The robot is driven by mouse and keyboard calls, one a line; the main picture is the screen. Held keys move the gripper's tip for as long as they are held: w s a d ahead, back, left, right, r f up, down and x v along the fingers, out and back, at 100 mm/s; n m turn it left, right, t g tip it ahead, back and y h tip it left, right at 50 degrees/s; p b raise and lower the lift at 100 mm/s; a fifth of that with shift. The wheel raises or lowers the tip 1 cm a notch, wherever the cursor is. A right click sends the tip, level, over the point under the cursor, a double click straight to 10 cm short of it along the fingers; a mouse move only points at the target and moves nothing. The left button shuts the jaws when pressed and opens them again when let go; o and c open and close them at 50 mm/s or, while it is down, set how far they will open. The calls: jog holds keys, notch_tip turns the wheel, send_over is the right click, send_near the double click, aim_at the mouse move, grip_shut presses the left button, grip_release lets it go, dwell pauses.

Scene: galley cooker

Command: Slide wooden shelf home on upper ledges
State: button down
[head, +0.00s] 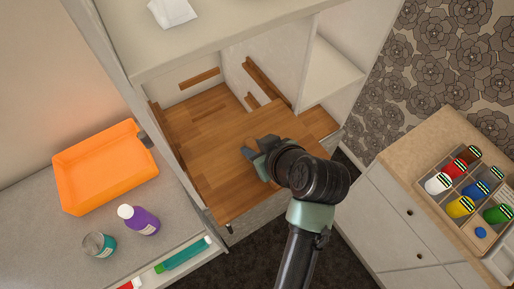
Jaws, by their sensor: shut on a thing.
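The wooden shelf (225,187) is a brown plank-patterned board in the open middle bay of the white cabinet, with its near end at the bay's front. My gripper (257,149) is over the board's right part and shut on it; the fingertips' contact is partly hidden by the gripper itself. A strip of wood (199,78) is on the back wall. A ledge (167,137) shows along the left wall. Whether the board rests on any ledge I cannot tell.
A divided box (430,187) of several coloured jars sits on the right-hand drawer unit. The cabinet's top (235,38) overhangs the bay.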

aim_at(234, 125)
jog(key=shift+w+a+b, duration=0.15)
jog(key=shift+w+a, duration=0.75)
jog(key=shift+w, duration=0.35)
jog(key=shift+w+a+b, duration=0.15)
jog(key=shift+w+a, duration=0.8)
jog(key=shift+w, duration=0.25)
jog(key=shift+w+a+b, duration=0.15)
jog(key=shift+w+a, duration=0.75)
jog(key=shift+w, duration=0.35)
jog(key=w+a+b, duration=0.2)
jog(key=w+a, duration=0.2)
jog(key=w, duration=0.1)
jog(key=shift+w, duration=0.4)
dwell(0.8)
jog(key=shift+w+a, duration=0.2)
jog(key=shift+a, duration=0.05)
jog(key=shift+r, duration=0.1)
dwell(0.3)
jog(key=c, duration=1)
grip_release()
jog(key=shift+c, duration=0.2)
jog(key=o, duration=1)
jog(key=shift+o, duration=0.2)
